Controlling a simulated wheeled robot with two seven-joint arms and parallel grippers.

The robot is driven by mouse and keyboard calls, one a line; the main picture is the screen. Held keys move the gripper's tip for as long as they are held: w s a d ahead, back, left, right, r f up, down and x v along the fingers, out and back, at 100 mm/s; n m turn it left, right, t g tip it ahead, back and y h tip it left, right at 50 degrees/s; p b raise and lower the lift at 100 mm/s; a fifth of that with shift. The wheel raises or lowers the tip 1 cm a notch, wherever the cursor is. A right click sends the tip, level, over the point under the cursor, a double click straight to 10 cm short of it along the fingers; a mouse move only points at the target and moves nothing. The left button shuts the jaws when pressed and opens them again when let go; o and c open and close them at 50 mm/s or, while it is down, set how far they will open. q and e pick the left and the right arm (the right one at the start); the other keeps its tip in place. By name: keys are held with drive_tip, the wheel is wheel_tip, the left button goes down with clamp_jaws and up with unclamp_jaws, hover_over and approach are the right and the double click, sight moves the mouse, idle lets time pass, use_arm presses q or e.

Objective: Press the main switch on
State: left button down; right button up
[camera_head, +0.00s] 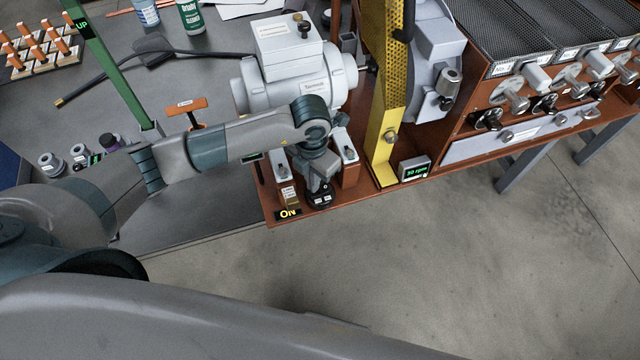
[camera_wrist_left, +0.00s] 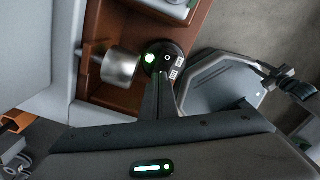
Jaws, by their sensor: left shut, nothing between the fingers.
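A round black control (camera_head: 319,199) with small white labels sits at the front edge of the red-brown machine base, beside a display reading "ON" (camera_head: 288,214) in yellow. It looks like the main switch. In the left wrist view the black control (camera_wrist_left: 165,53) shows a lit green spot on its left and two white labels on its right. My left gripper (camera_head: 320,185) points down at it, fingers shut and empty. In the left wrist view its fingertips (camera_wrist_left: 159,84) overlap the control's lower edge; I cannot tell whether they touch. My right gripper is not in view.
A small pale block (camera_head: 289,196) stands left of the control. A yellow upright (camera_head: 384,110) and a "30 rpm" display (camera_head: 414,169) are to the right. A grey motor housing (camera_head: 290,75) stands behind. A silver knob (camera_wrist_left: 121,68) is close left of the fingers. Floor in front is clear.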

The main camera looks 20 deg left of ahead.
use_arm(q)
drive_tip(key=shift+w+d+r+p, duration=0.1)
drive_tip(key=shift+d+r+p, duration=0.05)
drive_tip(key=shift+r+p, duration=0.3)
drive_tip(key=shift+w+d+r+p, duration=0.1)
drive_tip(key=shift+r+p, duration=0.25)
drive_tip(key=shift+r, duration=0.15)
drive_tip(key=shift+r+p, duration=0.7)
drive_tip(key=shift+r, duration=0.4)
drive_tip(key=shift+a, duration=0.1)
drive_tip(key=shift+s, duration=0.1)
